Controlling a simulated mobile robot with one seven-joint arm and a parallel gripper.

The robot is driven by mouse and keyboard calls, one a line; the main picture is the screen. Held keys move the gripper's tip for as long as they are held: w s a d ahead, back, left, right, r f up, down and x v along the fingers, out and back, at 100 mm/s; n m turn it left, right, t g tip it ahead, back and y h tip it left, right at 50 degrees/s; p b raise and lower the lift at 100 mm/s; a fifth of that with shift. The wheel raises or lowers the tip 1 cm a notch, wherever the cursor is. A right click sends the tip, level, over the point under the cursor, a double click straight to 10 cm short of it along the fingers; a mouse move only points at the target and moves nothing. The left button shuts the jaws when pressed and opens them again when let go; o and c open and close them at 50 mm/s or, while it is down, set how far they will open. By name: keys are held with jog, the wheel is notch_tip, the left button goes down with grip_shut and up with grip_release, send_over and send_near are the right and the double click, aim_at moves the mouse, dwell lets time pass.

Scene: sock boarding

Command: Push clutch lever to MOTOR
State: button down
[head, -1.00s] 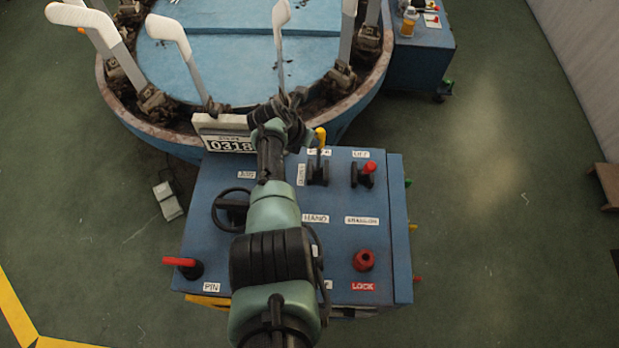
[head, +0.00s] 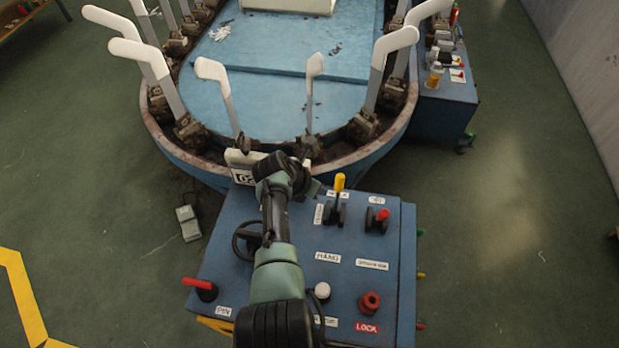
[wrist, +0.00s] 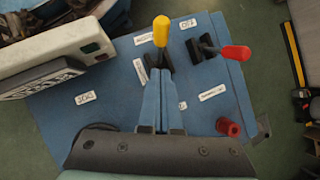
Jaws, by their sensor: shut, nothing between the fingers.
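The clutch lever has a yellow handle (head: 339,183) and rises from a dark slotted base on the blue control panel (head: 280,205). A label partly hidden behind the handle seems to be MOTOR; the HAND label (head: 327,257) lies nearer. In the wrist view the yellow handle (wrist: 161,30) stands just beyond my gripper (wrist: 159,73). My gripper's fingers are together and empty, with their tips close to the lever's base in that picture. Whether they touch it, I cannot tell. In the head view my arm hides the fingertips.
A red-handled lever (head: 382,214) stands right of the yellow one. A black handwheel (head: 247,240), a white knob (head: 322,290), a red LOCK knob (head: 369,303) and a red PIN lever (head: 200,285) are also on the panel. A counter box (head: 240,160) is at its far edge.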

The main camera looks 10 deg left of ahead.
jog(key=p+v, duration=0.1)
jog(key=v, duration=0.5)
jog(key=shift+w+a+r, duration=0.15)
jog(key=shift+w+r, duration=0.1)
jog(key=shift+w, duration=0.05)
dwell(0.3)
